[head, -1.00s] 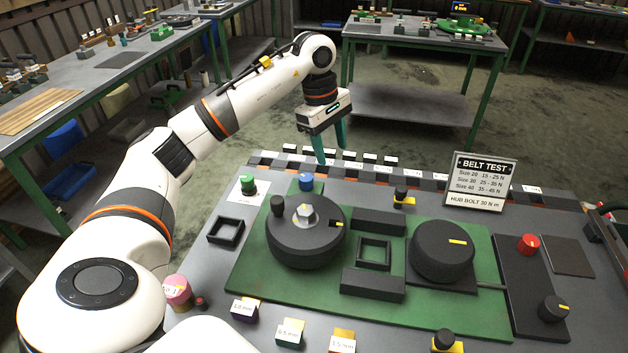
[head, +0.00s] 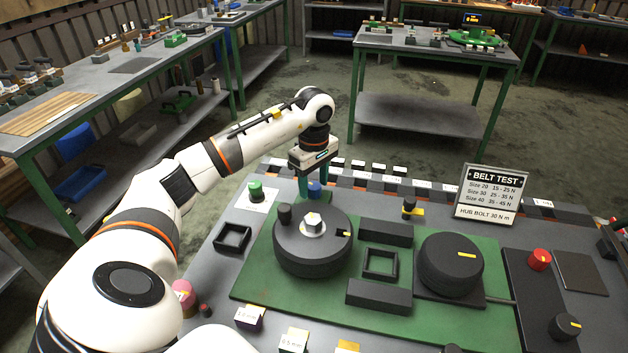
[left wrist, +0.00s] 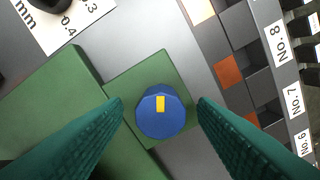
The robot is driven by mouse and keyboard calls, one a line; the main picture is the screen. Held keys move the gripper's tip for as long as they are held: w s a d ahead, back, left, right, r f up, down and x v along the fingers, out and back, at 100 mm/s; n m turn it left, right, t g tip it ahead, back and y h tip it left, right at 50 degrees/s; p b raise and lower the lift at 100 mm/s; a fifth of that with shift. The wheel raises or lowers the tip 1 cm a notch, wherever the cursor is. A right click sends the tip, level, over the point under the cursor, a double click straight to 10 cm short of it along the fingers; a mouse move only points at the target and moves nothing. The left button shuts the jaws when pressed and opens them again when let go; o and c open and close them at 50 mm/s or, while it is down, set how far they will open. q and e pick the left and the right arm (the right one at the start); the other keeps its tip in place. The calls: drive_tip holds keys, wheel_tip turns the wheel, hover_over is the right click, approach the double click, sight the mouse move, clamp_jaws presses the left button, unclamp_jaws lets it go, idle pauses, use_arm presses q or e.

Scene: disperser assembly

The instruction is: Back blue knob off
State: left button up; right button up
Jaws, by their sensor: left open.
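The blue knob (head: 314,189) stands at the back edge of the green plate (head: 262,270), behind the large dark round hub. In the left wrist view the blue knob (left wrist: 160,112) has a yellow mark on its top, pointing towards the top of the picture. My left gripper (head: 315,188) is above and around the knob, pointing down. Its two green fingers (left wrist: 160,125) are open, one on each side of the knob, with gaps between. My right gripper is not in view.
The dark hub (head: 290,255) with an upright handle is just in front of the knob. A green knob (head: 255,190) on a white card stands to the left. A checkered row of labelled slots (head: 375,185) runs behind. A belt test sign (head: 490,193) stands at the right.

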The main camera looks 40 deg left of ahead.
use_arm(q)
drive_tip(key=shift+f, duration=0.25)
drive_tip(key=c, duration=1)
